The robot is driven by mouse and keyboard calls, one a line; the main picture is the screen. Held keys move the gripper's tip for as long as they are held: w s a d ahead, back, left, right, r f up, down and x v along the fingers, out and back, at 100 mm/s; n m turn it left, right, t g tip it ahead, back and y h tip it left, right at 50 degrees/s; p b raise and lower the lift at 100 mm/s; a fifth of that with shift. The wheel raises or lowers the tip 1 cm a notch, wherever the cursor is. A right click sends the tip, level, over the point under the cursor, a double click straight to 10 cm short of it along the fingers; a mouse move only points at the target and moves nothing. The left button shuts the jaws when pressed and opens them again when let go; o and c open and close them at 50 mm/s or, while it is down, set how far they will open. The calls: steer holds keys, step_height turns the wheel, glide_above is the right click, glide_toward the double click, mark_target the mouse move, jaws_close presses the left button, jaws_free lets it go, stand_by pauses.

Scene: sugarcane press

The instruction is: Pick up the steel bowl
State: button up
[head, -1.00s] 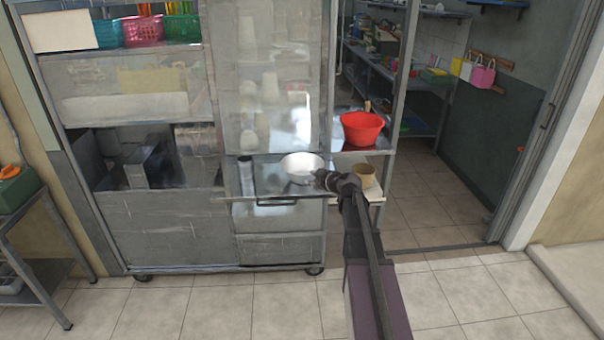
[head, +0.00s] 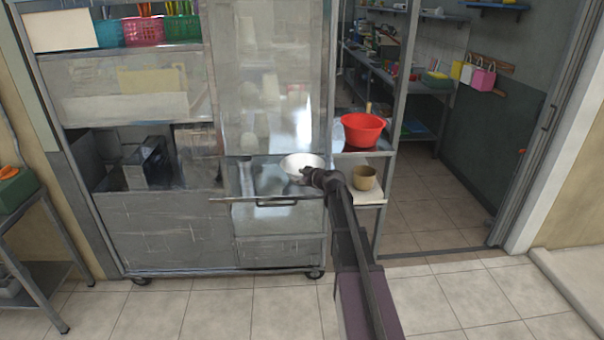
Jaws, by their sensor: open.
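The steel bowl (head: 301,161) is pale and shiny. It sits on the metal ledge of the press cabinet, near the cabinet's right side. My gripper (head: 306,174) is at the bowl's front right, with its fingers overlapping the lower right part of the bowl in the picture. The gripper is open. The bowl's lower right part is hidden behind it, and I cannot tell whether the fingers touch the rim.
A tan cup (head: 364,178) stands on a white shelf board just right of my gripper. A red basin (head: 362,128) sits on the shelf above. A handle bar (head: 275,203) runs along the ledge's front. The tiled floor (head: 200,311) in front is clear.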

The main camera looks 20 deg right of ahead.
mark_target(294, 175)
steer(key=shift+b+x, duration=0.95)
steer(key=shift+x, duration=1.65)
steer(key=shift+s+f, duration=0.1)
steer(key=shift+f, duration=0.05)
jaws_close()
